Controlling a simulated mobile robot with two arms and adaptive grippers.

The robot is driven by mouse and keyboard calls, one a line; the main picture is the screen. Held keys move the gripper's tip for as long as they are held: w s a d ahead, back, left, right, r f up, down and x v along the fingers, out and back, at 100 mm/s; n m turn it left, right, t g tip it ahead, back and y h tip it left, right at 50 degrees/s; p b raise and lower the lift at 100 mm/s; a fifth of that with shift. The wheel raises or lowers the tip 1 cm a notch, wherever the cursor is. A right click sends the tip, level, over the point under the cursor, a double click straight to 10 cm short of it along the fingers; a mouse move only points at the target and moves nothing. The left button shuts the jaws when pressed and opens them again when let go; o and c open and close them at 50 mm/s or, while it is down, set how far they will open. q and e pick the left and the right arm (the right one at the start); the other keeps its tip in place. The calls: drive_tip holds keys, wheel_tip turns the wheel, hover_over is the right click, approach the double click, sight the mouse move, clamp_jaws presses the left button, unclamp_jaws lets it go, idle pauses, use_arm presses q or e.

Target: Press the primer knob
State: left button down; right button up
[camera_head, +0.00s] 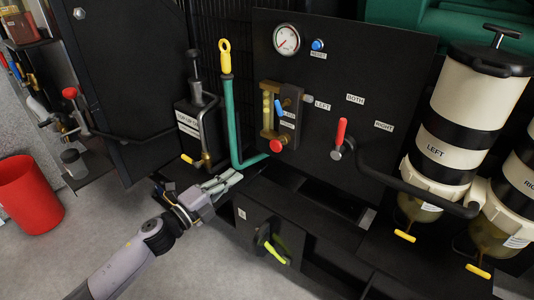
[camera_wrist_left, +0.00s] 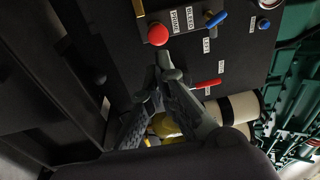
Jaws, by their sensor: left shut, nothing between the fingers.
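The primer knob is a round red knob on the black panel (camera_head: 400,62), low on the brass fitting (camera_head: 268,122) in the head view (camera_head: 276,146). In the left wrist view the red knob (camera_wrist_left: 158,34) shows beside a PRIME label (camera_wrist_left: 175,22). My left gripper (camera_head: 236,175) is shut and empty, left of and below the knob in the head view. In the left wrist view its closed fingertips (camera_wrist_left: 165,62) point at the panel just below the knob, with an apparent gap. My right gripper is not in view.
A blue lever (camera_head: 280,109) sits just above the knob. A red selector lever (camera_head: 341,132) stands to its right. A teal pipe with a yellow loop handle (camera_head: 225,58) rises to its left. A yellow-green handle (camera_head: 276,253) is below. Filter canisters (camera_head: 445,150) stand at right.

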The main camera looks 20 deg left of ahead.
sight(274, 146)
use_arm(q)
drive_tip(key=shift+w, duration=0.1)
drive_tip(key=x, duration=1.2)
drive_tip(key=shift+w+d, duration=0.25)
drive_tip(key=shift+w, duration=0.05)
drive_tip(key=shift+w+d+r, duration=0.1)
drive_tip(key=shift+w, duration=0.2)
drive_tip(key=shift+w+d, duration=0.15)
drive_tip(key=shift+w, duration=0.1)
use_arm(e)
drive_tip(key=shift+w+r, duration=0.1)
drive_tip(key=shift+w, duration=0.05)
use_arm(q)
drive_tip(key=shift+w, duration=0.1)
